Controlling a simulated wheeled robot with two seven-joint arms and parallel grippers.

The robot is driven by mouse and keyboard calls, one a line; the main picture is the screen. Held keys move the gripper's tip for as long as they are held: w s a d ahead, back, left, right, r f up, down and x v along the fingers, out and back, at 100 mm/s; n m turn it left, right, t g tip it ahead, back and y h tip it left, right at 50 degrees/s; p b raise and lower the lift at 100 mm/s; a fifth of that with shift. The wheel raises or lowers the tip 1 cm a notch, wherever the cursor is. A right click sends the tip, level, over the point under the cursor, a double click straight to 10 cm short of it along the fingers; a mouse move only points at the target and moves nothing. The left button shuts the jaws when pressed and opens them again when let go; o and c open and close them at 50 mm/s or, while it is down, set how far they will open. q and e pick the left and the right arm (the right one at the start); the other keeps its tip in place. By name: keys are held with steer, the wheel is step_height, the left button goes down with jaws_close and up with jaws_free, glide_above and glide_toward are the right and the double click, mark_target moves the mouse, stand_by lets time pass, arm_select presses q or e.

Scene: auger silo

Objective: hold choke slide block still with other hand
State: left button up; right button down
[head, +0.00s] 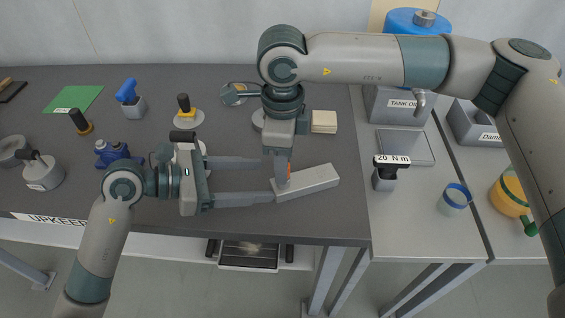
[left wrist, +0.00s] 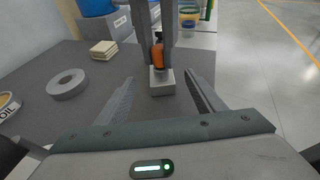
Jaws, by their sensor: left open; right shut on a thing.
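The choke slide block (head: 312,182) is a light grey bar lying near the front right corner of the dark table. In the left wrist view its near end (left wrist: 162,88) faces me. An orange upright piece (left wrist: 158,57) stands on it. My right gripper (head: 281,160) points down from above and is shut on that orange piece; it also shows in the left wrist view (left wrist: 158,30). My left gripper (head: 267,180) is open, its long fingers lying level with the block's near end roughly between the tips. I see gaps on both sides in the left wrist view.
A grey ring (left wrist: 67,84) and a stack of pale pads (head: 323,121) lie behind. Several tools and a green sheet (head: 73,99) fill the left side. A grey side table (head: 407,225) on the right carries a "20 N m" tool (head: 385,179). The table's front edge is close.

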mark_target(306, 178)
arm_select(q)
steer(key=shift+w+d+m, duration=0.15)
steer(key=shift+d+m, duration=0.15)
steer(key=shift+d, duration=0.35)
steer(key=shift+d, duration=0.1)
steer(key=shift+x, duration=5.1)
steer(key=shift+w, duration=0.1)
steer(key=c, duration=1)
steer(key=o, duration=1.1)
steer(key=shift+c, duration=0.2)
